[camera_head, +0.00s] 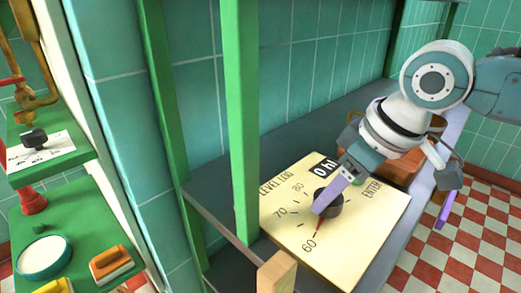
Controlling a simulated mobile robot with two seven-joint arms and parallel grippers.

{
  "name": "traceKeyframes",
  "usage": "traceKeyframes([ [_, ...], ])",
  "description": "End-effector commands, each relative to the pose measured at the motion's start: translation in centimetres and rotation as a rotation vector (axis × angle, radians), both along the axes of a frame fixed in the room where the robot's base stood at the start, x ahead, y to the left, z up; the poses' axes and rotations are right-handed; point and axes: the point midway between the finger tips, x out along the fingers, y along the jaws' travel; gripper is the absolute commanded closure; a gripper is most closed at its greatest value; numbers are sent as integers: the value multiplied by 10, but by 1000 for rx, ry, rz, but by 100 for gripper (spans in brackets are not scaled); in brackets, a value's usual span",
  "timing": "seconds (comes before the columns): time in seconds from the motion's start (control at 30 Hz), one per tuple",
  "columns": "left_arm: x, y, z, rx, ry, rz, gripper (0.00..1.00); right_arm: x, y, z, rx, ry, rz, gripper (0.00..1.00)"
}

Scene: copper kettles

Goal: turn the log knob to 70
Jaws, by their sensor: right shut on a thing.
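The log knob (331,207) is a dark round knob on a cream panel (357,258) lettered "LEVEL LOG" and "ENTER". Its red pointer (319,227) points down, close to the 60 mark. The 70 mark (279,212) and the 80 mark lie further round to the left and upper left. A small black display (323,168) on the panel seems to read "0 hl". My right gripper (331,196) is at the knob, its purple finger across the knob's top, shut on it. The finger hides part of the knob. My left gripper is not in view.
A green post (240,120) stands left of the panel. A wooden block (277,273) is at the panel's front edge. An orange-brown object (405,166) lies behind my wrist. Green shelves at left hold a white round dish (44,257) and an orange-topped block (111,263).

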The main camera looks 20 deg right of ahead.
Motion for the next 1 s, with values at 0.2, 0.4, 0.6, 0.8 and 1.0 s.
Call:
traceKeyframes([
  [0.2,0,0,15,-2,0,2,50,-1,1,4,1,4,-55,98],
  [0.4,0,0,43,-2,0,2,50,-2,2,7,2,6,-181,98],
  [0.6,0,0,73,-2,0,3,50,-2,4,7,4,7,-362,98],
  [0.8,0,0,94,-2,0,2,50,-2,6,5,4,5,-551,98],
  [1.0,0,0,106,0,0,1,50,-1,7,2,3,5,-731,98],
])
